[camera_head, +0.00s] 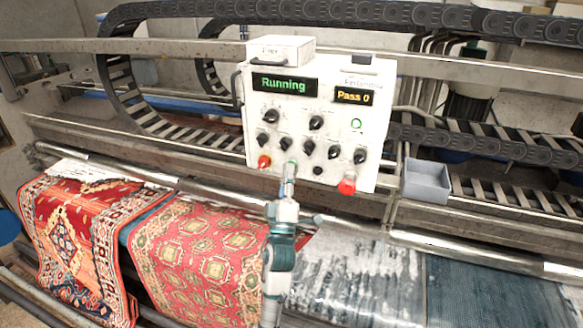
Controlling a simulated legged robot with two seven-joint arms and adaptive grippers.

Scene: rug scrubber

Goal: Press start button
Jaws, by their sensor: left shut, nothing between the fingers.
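The white control box (334,104) stands behind the roller, with several black knobs on its front. Its left display (284,85) reads "Running" in green and its right display (354,96) reads "Pass 0" in yellow. A red button (264,161) is at the lower left and a larger red button (347,186) at the lower right. A green ring light (356,123) is at the right. My left gripper (290,168) is shut and empty, with its tip at the lower edge of the panel. It covers the spot right of the small red button; I cannot tell if it touches. My right gripper is not in view.
Patterned red rugs (80,240) hang over the machine at left, and a wet grey and blue rug (480,290) lies at right. A long metal roller (470,252) crosses in front. A grey bin (427,181) sits right of the box. Black cable chains (360,14) run behind.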

